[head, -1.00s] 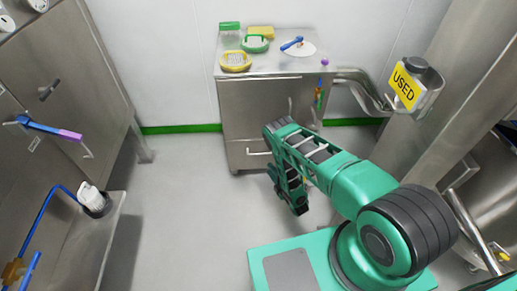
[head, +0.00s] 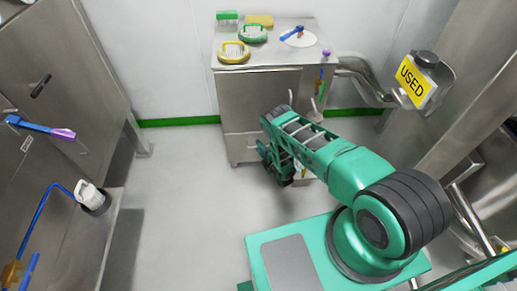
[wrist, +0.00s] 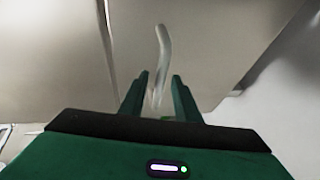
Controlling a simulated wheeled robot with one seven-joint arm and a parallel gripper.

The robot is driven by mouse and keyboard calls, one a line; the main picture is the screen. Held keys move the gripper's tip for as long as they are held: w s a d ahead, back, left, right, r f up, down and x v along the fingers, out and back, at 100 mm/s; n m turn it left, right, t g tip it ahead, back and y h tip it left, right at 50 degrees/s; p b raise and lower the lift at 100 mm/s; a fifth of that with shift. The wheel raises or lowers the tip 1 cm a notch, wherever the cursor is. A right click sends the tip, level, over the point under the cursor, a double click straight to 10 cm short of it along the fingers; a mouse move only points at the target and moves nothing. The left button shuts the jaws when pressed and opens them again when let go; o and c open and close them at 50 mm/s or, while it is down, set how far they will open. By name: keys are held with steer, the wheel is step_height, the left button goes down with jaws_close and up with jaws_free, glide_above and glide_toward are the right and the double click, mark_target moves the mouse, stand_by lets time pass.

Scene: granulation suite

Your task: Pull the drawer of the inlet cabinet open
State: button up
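The inlet cabinet (head: 258,92) is a grey steel cabinet against the back wall, with a large front panel above a low drawer (head: 240,147). My arm covers the right part of the drawer front and its handle in the head view. My gripper (head: 280,176) is low at the front of the cabinet, mostly hidden by my own arm links. In the wrist view my gripper (wrist: 160,76) is open, its two green fingers apart. A pale curved bar handle (wrist: 163,45) lies in line with the gap between the fingertips. Whether it touches either finger, I cannot tell.
Yellow and green round items (head: 233,52) and a blue-handled tool (head: 292,33) lie on the cabinet top. Steel equipment (head: 60,80) stands at left. The floor (head: 185,190) left of my arm is clear.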

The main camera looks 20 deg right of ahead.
steer(key=shift+w, duration=0.4)
steer(key=shift+c, duration=0.3)
